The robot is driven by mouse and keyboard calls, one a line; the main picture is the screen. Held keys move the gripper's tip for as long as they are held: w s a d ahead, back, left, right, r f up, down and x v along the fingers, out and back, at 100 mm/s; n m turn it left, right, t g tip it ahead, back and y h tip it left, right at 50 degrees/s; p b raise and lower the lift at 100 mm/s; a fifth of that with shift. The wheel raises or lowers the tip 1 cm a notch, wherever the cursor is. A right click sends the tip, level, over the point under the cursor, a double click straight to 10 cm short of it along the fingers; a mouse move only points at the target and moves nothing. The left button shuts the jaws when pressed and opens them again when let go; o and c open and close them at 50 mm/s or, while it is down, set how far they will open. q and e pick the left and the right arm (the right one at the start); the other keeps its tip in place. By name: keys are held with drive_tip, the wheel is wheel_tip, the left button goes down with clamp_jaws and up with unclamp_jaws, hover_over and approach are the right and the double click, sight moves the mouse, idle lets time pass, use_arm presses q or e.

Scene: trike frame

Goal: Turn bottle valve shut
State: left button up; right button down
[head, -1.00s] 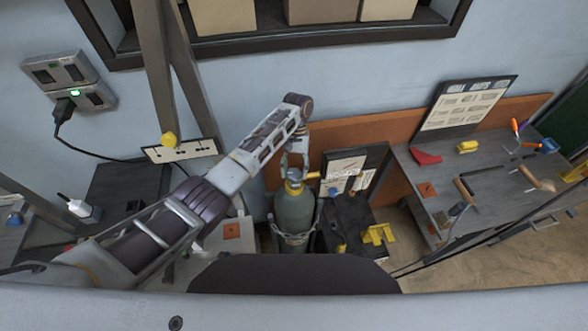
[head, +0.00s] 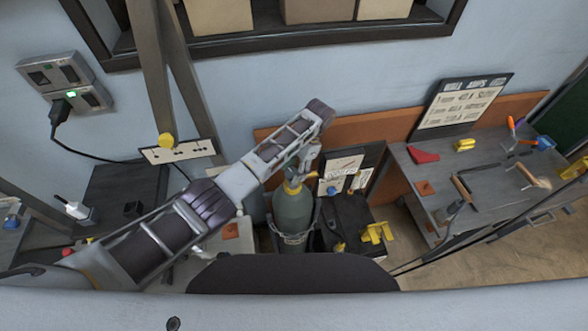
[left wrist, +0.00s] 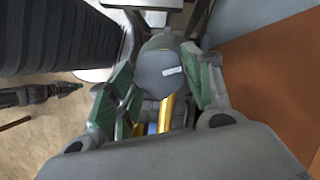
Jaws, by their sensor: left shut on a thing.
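The green gas bottle (head: 293,215) stands upright in a dark holder near the middle of the head view. Its brass valve (head: 292,186) is at the top, partly hidden by my left gripper (head: 300,172). That gripper reaches down from above and is shut on the valve. In the left wrist view the two fingers (left wrist: 160,105) stand either side of a round grey part with a small pale label. Yellow brass pieces show between them, and the exact contact is hard to see. My right gripper is not in view.
A dark box (head: 350,225) with yellow clamps (head: 377,233) stands right of the bottle. A workbench (head: 420,185) with hand tools is at the right. A shelf with boxes (head: 318,10) hangs above, and a grey post (head: 153,70) rises at left.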

use_arm(q)
drive_tip(key=shift+s+m+t+y, duration=0.15)
drive_tip(key=shift+m+t, duration=0.3)
drive_tip(key=shift+m, duration=0.65)
drive_tip(key=shift+m+t+y, duration=0.25)
drive_tip(key=shift+m+t, duration=0.2)
drive_tip(key=shift+m, duration=0.65)
drive_tip(key=shift+d, duration=0.1)
drive_tip(key=o, duration=1)
drive_tip(key=shift+o, duration=0.2)
drive_tip(key=v, duration=1.1)
drive_tip(key=shift+r, duration=0.45)
drive_tip(key=shift+d, duration=0.1)
